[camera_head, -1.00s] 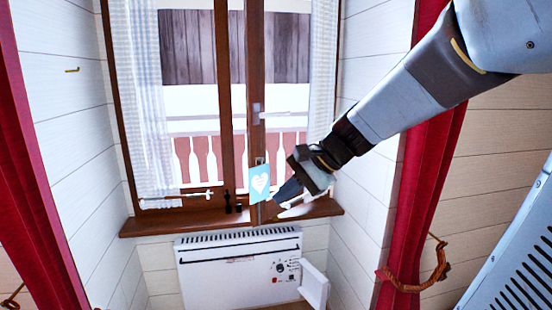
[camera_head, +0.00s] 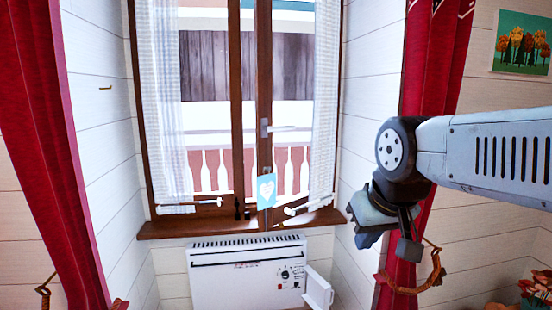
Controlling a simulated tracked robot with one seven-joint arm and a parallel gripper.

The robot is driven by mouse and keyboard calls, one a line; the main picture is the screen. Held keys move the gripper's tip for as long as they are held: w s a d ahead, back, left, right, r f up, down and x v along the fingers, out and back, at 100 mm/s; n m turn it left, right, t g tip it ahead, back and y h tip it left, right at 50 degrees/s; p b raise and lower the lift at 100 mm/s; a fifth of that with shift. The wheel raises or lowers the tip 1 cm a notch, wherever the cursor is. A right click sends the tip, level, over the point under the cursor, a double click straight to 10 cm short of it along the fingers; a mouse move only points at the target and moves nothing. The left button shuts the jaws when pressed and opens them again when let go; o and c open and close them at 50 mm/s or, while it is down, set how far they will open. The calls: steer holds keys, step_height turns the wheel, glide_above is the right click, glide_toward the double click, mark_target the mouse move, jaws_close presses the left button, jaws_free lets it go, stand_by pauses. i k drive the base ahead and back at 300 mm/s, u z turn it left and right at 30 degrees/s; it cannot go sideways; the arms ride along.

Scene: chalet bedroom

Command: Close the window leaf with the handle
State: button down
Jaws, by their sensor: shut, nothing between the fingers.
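The window leaf with the handle (camera_head: 264,70) is the brown-framed leaf on the right, standing partly open. A gap with outdoor view shows between its edge and the edge of the left leaf (camera_head: 237,75). Its metal handle (camera_head: 266,128) has a lever that points right, roughly level. A light blue card with a white heart (camera_head: 266,191) hangs low on the leaf's edge. My gripper (camera_head: 368,237) is shut and empty, well right of the leaf in front of the right wall and curtain. It points downward and touches neither handle nor leaf; its fingertips show poorly.
A brown sill (camera_head: 165,228) runs under the window, with small dark items (camera_head: 240,210) on it. A white heater (camera_head: 235,275) with an open flap (camera_head: 318,290) is below. Red curtains (camera_head: 55,150) hang both sides. Flowers (camera_head: 535,290) stand lower right.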

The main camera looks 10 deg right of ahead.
mark_target(276, 215)
steer(key=u, duration=0.35)
steer(key=i, duration=1)
steer(key=z, duration=0.35)
